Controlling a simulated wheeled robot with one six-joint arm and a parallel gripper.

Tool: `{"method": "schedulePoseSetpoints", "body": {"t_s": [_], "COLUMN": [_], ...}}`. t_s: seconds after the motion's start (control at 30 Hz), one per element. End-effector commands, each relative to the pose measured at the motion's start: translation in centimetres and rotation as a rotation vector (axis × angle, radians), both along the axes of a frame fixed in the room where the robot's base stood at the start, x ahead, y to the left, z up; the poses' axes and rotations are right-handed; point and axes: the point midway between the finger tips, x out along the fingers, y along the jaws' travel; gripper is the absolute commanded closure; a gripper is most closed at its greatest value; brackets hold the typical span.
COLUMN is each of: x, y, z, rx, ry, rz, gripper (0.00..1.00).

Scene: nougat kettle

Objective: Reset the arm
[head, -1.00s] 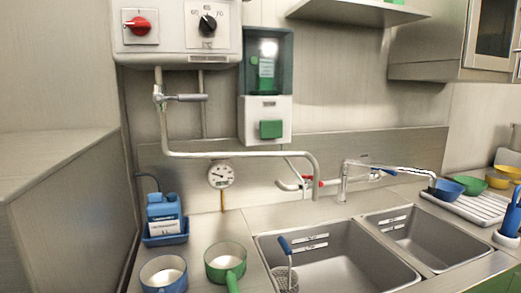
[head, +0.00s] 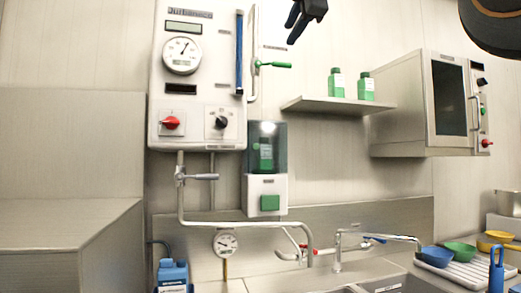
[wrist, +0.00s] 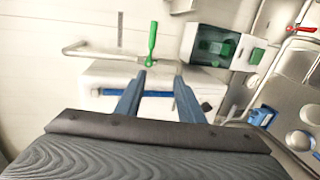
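My gripper (head: 292,31) shows at the top of the head view, dark, with its fingers pointing down. In the wrist view my gripper (wrist: 160,76) has two blue-grey fingers with a clear gap between them. It is open and empty. The white wall boiler (head: 196,75) is left of it in the head view. A pipe with a green lever (head: 275,65) is below it; the lever also shows in the wrist view (wrist: 152,38), beyond the fingertips. I cannot tell the exact distance to the wall.
A dispenser (head: 266,170) hangs below the boiler's right side. A shelf (head: 335,104) holds two green-and-white bottles. A wall oven (head: 420,105) is at right. The sink tap (head: 375,238) and drying rack with coloured bowls are lower right. A blue bottle (head: 172,275) stands lower left.

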Motion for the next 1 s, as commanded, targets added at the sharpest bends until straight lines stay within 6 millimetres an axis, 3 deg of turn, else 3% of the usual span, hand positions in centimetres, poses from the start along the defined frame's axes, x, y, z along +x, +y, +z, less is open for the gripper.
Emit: {"method": "schedulePoseSetpoints", "body": {"t_s": [0.33, 0.57, 0.67, 0.77, 1.0], "x": [2.8, 5.2, 6.3, 7.2, 6.7], "y": [0.2, -0.6, -1.2, -1.9, -4.0], "z": [-5.9, -12.7, -17.0, -22.8, -39.3], "rx": [0.091, 0.189, 0.246, 0.32, 0.519], "ry": [0.119, 0.244, 0.317, 0.413, 0.659], "rz": [-0.037, -0.102, -0.147, -0.211, -0.423], "gripper": [0.65, 0.65, 0.65, 0.65, 0.65]}}
